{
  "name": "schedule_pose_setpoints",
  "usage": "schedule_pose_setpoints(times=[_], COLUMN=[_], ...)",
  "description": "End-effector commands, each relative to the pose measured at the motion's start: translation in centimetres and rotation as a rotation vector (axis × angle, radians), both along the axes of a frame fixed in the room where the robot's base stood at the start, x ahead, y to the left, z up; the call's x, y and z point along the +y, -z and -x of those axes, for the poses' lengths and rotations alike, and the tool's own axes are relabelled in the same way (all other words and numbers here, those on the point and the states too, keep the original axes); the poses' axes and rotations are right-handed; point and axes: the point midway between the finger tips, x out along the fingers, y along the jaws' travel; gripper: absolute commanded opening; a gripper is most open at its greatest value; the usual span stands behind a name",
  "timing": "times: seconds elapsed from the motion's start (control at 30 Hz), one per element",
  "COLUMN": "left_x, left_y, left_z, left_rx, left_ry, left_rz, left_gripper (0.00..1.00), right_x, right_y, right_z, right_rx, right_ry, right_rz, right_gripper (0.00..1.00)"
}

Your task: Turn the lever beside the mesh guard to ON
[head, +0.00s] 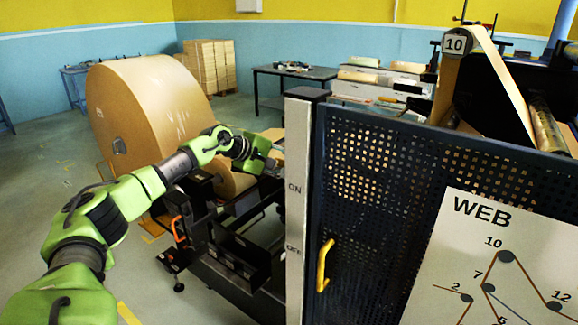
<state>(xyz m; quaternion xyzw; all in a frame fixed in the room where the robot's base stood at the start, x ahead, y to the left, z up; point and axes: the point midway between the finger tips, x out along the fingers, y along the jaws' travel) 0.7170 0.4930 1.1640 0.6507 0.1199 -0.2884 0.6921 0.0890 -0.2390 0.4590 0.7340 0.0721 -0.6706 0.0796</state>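A pale post (296,220) stands at the left edge of the dark mesh guard (375,190). It carries the word ON higher up and OFF lower down. A yellow handle (323,266) is at the guard's left edge, to the right of the OFF label. It stands nearly upright; I cannot tell whether it is the lever or a door handle. My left gripper (268,160) is left of the post, above the ON label's height and apart from the yellow handle. Its fingers are not clear, so its opening cannot be told. My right gripper is out of view.
A large kraft roll (145,120) stands behind my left arm. A dark machine frame (240,255) with an orange handle (178,229) lies below the gripper. A WEB diagram board (490,265) covers the guard's lower right. Stacked boxes (210,65) and a dark table (295,72) are farther back.

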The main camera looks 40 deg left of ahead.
Motion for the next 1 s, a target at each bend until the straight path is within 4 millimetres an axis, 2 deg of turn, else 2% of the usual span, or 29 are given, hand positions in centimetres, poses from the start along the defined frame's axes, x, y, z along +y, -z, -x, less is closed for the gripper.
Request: schedule_pose_setpoints(times=[0.53, 0.7, 1.0], left_x=[2.5, 2.7, 2.8], left_y=[-5.4, -6.1, -6.4], left_z=[8.0, 9.1, 9.3], left_rx=[-0.001, 0.0, -0.002], left_ry=[-0.002, 0.0, 0.0], left_rz=[-0.004, -0.001, 0.0], left_gripper=[0.33, 0.33, 0.33], right_x=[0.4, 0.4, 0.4], right_y=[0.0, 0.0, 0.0], right_z=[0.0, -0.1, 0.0], right_rx=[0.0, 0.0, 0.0], right_ry=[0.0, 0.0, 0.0], right_rz=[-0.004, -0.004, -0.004], right_gripper=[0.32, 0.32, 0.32])
